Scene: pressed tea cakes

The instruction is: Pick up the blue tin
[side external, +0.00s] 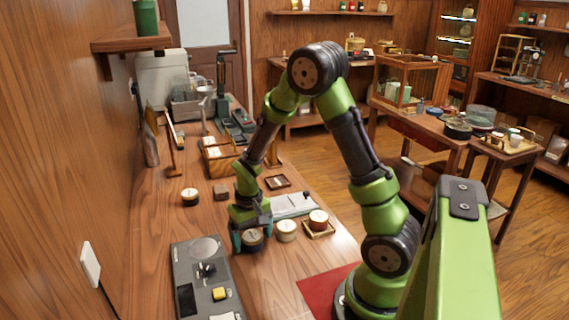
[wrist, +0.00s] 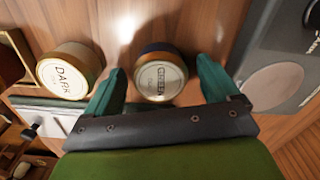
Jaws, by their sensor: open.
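The blue tin (wrist: 160,76) shows in the wrist view as a round tin with a cream lid, a printed label and a dark blue side. It stands between the two fingers of my open gripper (wrist: 161,66), with a visible gap on each side. In the side external view, my gripper (side external: 252,232) is low over the wooden table, and the tin (side external: 252,238) shows between its fingers, its body partly hidden. A gold-sided tin (wrist: 68,72) with a cream lid reading "DARK" stands left of it in the wrist view.
In the side external view, a cream-lidded tin (side external: 287,230) stands close right of my gripper. A red-sided tin (side external: 318,219) sits on a small wooden tray (side external: 330,233). A grey scale panel (side external: 196,268) lies in front. Another tin (side external: 190,196) stands to the left.

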